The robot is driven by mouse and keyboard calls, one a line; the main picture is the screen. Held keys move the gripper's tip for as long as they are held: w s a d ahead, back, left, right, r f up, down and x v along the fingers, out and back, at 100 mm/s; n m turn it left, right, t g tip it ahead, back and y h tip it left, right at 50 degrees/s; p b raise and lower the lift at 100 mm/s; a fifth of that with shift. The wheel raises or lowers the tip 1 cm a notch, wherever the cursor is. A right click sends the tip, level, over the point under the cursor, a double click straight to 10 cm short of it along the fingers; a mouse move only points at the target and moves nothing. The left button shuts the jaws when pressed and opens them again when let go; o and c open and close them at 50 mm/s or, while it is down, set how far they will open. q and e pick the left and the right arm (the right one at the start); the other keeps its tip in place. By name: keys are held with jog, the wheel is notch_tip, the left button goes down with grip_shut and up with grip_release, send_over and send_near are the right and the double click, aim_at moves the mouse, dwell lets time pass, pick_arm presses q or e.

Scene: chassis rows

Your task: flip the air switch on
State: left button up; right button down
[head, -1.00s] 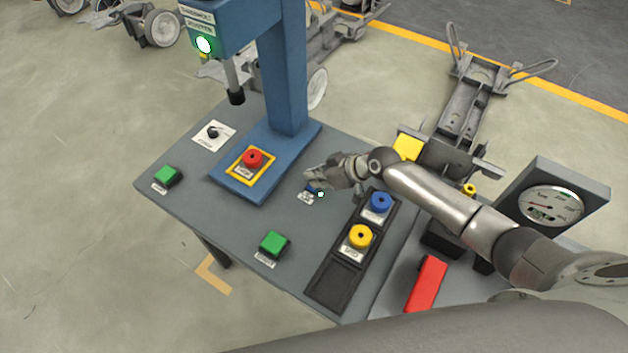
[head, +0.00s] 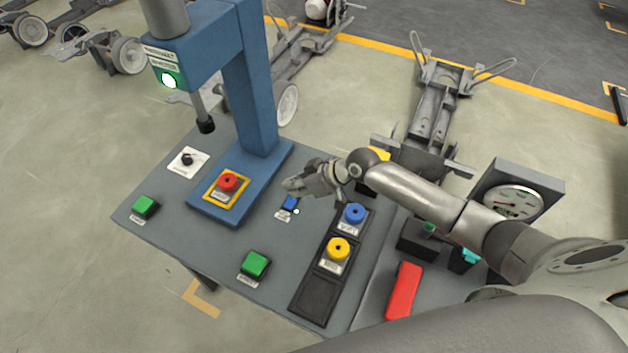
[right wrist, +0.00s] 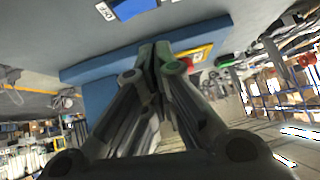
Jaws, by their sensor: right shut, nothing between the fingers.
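The air switch (head: 290,202) is a small blue rocker on the grey bench, with a white label below it and a small pale lit dot (head: 296,211) beside it. In the right wrist view the blue switch (right wrist: 137,8) is cut by the top edge, with an "OFF" label (right wrist: 104,11) to its left. My right gripper (head: 288,186) is shut and empty, just behind the switch in the head view. Its closed fingertips (right wrist: 160,50) also show in the right wrist view, apart from the switch. Which way the rocker is tipped is too small to tell. My left gripper is not in view.
A blue press column (head: 250,90) stands behind, with a red button (head: 228,181) on its base. Green buttons (head: 255,263) sit along the front. Blue (head: 354,214) and yellow (head: 338,248) knobs are right of the switch. A gauge (head: 514,203) and a red block (head: 403,290) are farther right.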

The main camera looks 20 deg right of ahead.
jog(key=s+a+b+v, duration=0.1)
jog(key=v, duration=0.6)
jog(key=shift+r, duration=0.15)
jog(key=shift+d, duration=0.15)
jog(key=shift+s, duration=0.15)
